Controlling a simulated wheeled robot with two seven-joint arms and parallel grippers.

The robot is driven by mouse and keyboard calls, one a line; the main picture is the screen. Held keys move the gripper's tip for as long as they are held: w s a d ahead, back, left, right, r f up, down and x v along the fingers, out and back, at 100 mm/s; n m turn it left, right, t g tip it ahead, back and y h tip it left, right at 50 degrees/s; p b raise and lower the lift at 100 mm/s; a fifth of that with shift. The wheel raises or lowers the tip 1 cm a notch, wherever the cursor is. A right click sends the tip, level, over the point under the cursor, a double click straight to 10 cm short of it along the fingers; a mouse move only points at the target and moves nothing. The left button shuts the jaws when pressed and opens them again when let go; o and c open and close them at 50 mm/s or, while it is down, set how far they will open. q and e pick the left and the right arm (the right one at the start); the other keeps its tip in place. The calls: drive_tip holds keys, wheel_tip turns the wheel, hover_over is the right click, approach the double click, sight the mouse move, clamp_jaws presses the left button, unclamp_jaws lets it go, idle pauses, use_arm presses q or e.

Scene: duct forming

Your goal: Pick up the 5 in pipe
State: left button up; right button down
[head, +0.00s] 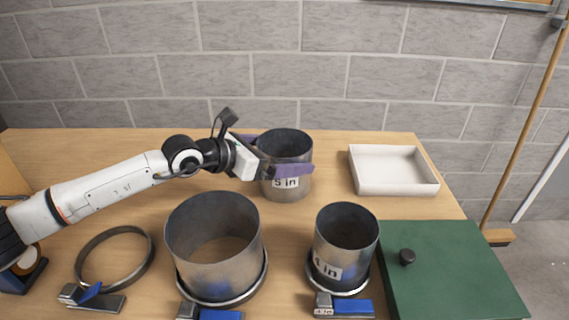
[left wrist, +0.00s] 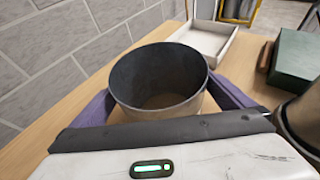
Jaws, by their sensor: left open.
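The 5 in pipe (head: 288,182) is a short grey metal cylinder standing upright at the back of the table, with a "5 in" label on its front. My left gripper (head: 284,160) is level with it, with one purple finger in front of the pipe and the other behind it. In the left wrist view the pipe (left wrist: 160,80) sits between the two open purple fingers (left wrist: 165,105). I cannot tell whether the fingers touch its wall. My right gripper is not in view.
A wide pipe (head: 215,250) and the 4 in pipe (head: 345,245) stand in ring clamps in front. An empty ring clamp (head: 117,258) lies at left. A white tray (head: 393,170) is at back right, with a green box (head: 450,270) before it. A block wall stands behind.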

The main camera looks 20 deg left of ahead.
use_arm(q)
drive_tip(key=c, duration=0.8)
drive_tip(key=shift+c, duration=0.2)
drive_tip(key=shift+r, duration=0.1)
